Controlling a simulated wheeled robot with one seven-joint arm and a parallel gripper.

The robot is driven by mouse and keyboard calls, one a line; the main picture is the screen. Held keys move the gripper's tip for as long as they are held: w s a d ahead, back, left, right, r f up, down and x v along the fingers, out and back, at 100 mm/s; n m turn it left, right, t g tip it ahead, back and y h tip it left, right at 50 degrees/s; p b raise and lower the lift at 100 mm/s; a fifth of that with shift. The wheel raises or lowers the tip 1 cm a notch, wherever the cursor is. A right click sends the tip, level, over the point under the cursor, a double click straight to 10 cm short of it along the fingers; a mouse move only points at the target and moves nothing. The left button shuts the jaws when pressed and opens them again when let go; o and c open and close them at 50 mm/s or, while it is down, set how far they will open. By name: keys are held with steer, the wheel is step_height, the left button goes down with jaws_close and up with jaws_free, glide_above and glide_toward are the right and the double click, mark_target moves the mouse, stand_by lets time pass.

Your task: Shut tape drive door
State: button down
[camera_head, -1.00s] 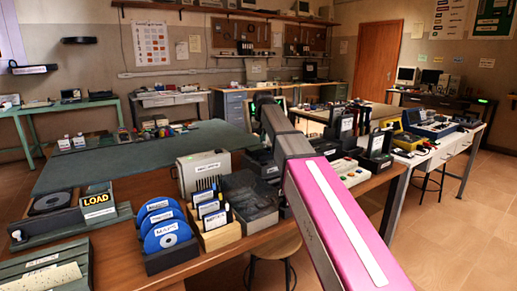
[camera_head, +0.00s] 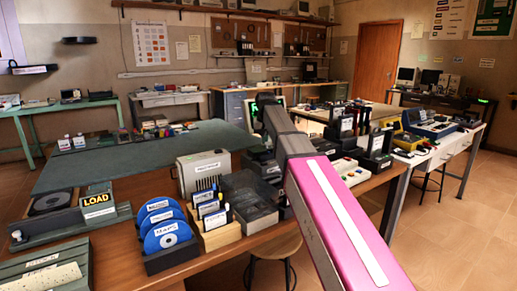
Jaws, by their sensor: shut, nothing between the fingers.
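A low dark unit with a round reel (camera_head: 52,201) sits at the left of the wooden table; it may be the tape drive. A dark green upright piece with a yellow "LOAD" sign (camera_head: 97,199) stands at its right side. I cannot tell which part is the door or how far it is open. My pink and grey arm reaches from the lower right toward the middle of the picture, well to the right of this unit. My gripper is not visible; the arm's far end lies among the devices behind it.
Blue labelled discs (camera_head: 163,229) stand in a rack. A wooden card holder (camera_head: 218,235), a clear-lidded box (camera_head: 250,202) and a pale case (camera_head: 203,172) crowd the table right of it. The green mat (camera_head: 140,160) is largely bare. A stool (camera_head: 275,254) stands below.

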steer(key=shift+s+d, duration=0.45)
steer(key=shift+s, duration=0.25)
steer(key=shift+s+d, duration=0.45)
steer(key=shift+s, duration=0.2)
stand_by(0.6)
steer(key=shift+w+a, duration=0.15)
steer(key=shift+w, duration=0.1)
stand_by(0.4)
steer(key=shift+r, duration=0.15)
steer(key=shift+r, duration=3.35)
